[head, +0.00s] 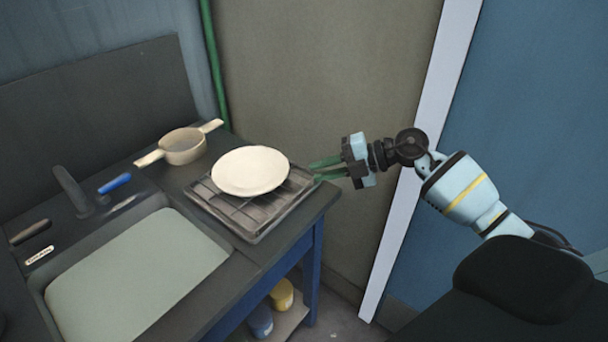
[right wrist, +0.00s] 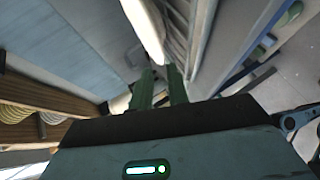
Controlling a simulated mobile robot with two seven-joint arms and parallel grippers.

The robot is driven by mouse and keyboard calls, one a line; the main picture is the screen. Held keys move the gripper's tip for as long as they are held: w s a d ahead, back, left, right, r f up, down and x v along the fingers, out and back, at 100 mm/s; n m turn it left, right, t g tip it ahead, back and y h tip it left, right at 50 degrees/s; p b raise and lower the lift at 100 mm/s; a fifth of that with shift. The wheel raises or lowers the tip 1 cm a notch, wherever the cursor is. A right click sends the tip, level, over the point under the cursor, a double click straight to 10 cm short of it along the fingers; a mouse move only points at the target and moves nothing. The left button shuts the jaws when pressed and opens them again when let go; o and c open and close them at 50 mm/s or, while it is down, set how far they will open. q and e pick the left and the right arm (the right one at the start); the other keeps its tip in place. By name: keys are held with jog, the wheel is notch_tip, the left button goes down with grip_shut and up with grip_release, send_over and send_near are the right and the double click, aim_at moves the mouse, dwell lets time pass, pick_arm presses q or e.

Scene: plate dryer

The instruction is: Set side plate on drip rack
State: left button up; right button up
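The cream side plate (head: 250,171) lies on the dark wire drip rack (head: 262,212) on the counter to the right of the sink. It looks slightly tilted, and it covers the back middle of the rack. My right gripper (head: 318,170) is just right of the plate, its green fingers spread and pointing at the plate's right edge. A small gap shows between fingertips and plate. In the right wrist view, the plate appears as a pale edge (right wrist: 146,28) beyond the two parted fingers (right wrist: 160,84). My left gripper is not in view.
A cream strainer or pan with two handles (head: 184,146) stands behind the rack. The sink (head: 135,270), faucet (head: 72,190) and blue handle (head: 114,183) are to the left. Yellow (head: 282,294) and blue containers sit on the shelf below. A wall panel stands behind my gripper.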

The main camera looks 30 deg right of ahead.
jog(key=shift+v, duration=0.75)
jog(key=s+a+f+m+t+y, duration=0.2)
jog(key=s+a+f+m+t, duration=0.4)
jog(key=s+a+f+m, duration=0.4)
jog(key=s+a+f+m+g+h, duration=0.2)
jog(key=s+f+m, duration=0.3)
jog(key=s, duration=0.5)
jog(key=s+a+f+m+g+h, duration=0.2)
jog(key=s+f+m+h, duration=0.3)
jog(key=s+f, duration=0.5)
jog(key=s+a+f+m+g+h, duration=0.2)
jog(key=s+f+m+g+h, duration=0.1)
jog(key=s+f, duration=0.5)
jog(key=s+m, duration=0.1)
jog(key=s, duration=0.2)
jog(key=shift+s+m+h, duration=0.3)
jog(key=shift+m+h, duration=0.1)
jog(key=shift+w+a, duration=0.1)
